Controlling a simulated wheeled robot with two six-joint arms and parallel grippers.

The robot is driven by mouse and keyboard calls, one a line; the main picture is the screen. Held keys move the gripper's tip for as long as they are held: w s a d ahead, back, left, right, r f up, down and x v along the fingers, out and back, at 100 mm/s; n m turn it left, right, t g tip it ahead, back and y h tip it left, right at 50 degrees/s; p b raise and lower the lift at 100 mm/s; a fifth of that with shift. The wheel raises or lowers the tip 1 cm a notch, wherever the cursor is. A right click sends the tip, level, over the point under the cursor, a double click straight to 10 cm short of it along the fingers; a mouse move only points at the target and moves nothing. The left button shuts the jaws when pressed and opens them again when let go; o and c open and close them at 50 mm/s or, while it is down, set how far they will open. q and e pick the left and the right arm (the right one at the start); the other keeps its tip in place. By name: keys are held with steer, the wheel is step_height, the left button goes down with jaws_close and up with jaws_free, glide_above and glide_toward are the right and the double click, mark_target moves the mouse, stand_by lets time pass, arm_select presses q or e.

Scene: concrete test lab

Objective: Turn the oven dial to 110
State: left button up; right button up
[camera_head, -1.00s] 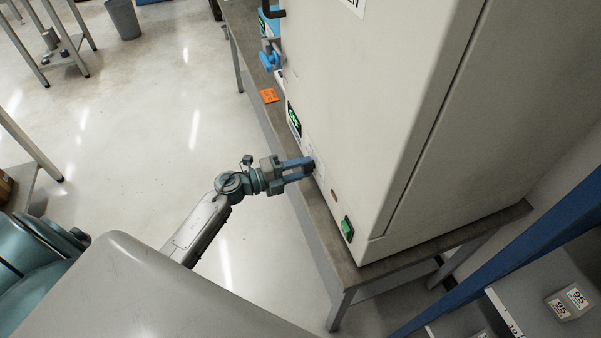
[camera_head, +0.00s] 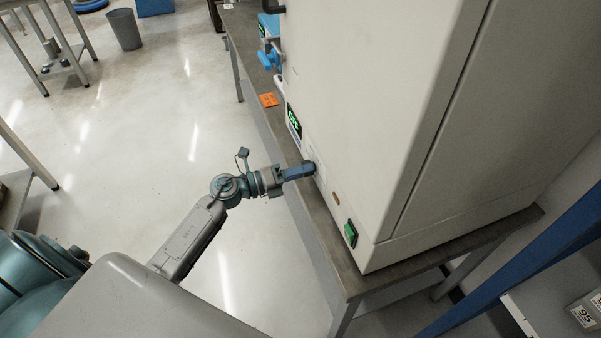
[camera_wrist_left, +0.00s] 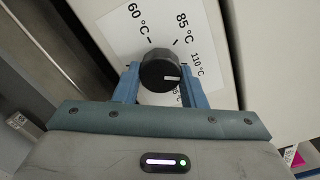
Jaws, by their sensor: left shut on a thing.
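The oven (camera_head: 385,110) is a large pale cabinet standing on a table. Its black round dial (camera_wrist_left: 160,70) sits on a white scale plate (camera_wrist_left: 118,30) with 60, 85 and 110 °C marks; another label is partly hidden below. My left gripper (camera_head: 312,168) reaches the oven front. Its blue fingers are shut on the dial, one on each side, in the left wrist view (camera_wrist_left: 162,80). The dial is hidden by the fingers in the head view. My right gripper is not in view.
A green-lit display (camera_head: 294,120) and a green switch (camera_head: 350,233) are on the oven front. An orange card (camera_head: 269,100) lies on the table (camera_head: 372,282). A blue device (camera_head: 268,45) stands farther back. The floor left of the table is open.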

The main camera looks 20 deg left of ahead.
arm_select(q)
steer(key=shift+f, duration=0.1)
steer(key=o, duration=1)
steer(key=b+v, duration=0.3)
steer(key=v, duration=0.7)
steer(key=shift+s+a, duration=0.25)
steer(key=shift+s, duration=0.05)
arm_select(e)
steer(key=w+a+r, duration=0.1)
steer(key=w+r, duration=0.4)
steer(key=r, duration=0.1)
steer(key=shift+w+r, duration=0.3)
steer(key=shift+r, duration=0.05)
